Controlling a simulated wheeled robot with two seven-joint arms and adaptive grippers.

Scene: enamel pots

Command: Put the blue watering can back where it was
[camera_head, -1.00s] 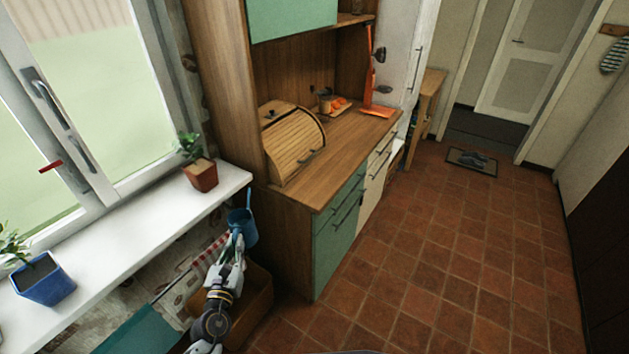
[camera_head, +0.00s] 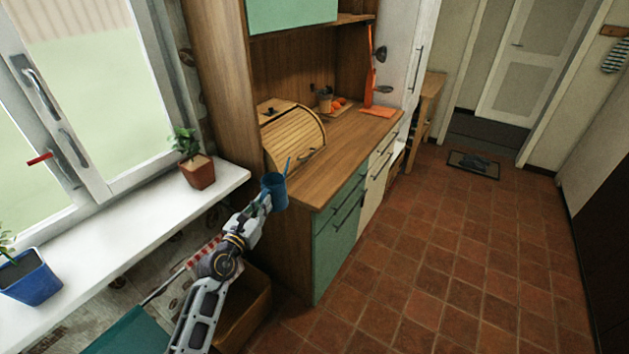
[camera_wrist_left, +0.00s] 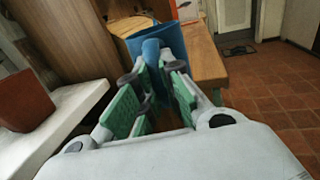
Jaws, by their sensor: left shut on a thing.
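The blue watering can (camera_head: 274,191) is upright in the head view, just in front of the left end of the wooden counter. My left gripper (camera_head: 262,200) is shut on it from the near left side and holds it in the air at about counter height. In the left wrist view the blue can (camera_wrist_left: 160,50) sits between the green-padded fingers of my left gripper (camera_wrist_left: 152,88), and the fingers hide part of it. My right gripper does not show in either view.
The wooden counter (camera_head: 335,160) carries a roll-top bread box (camera_head: 292,138) at its left end. A white windowsill (camera_head: 130,225) holds a plant in a terracotta pot (camera_head: 200,172) and one in a blue pot (camera_head: 30,280). A wooden crate (camera_head: 245,310) is below my left arm.

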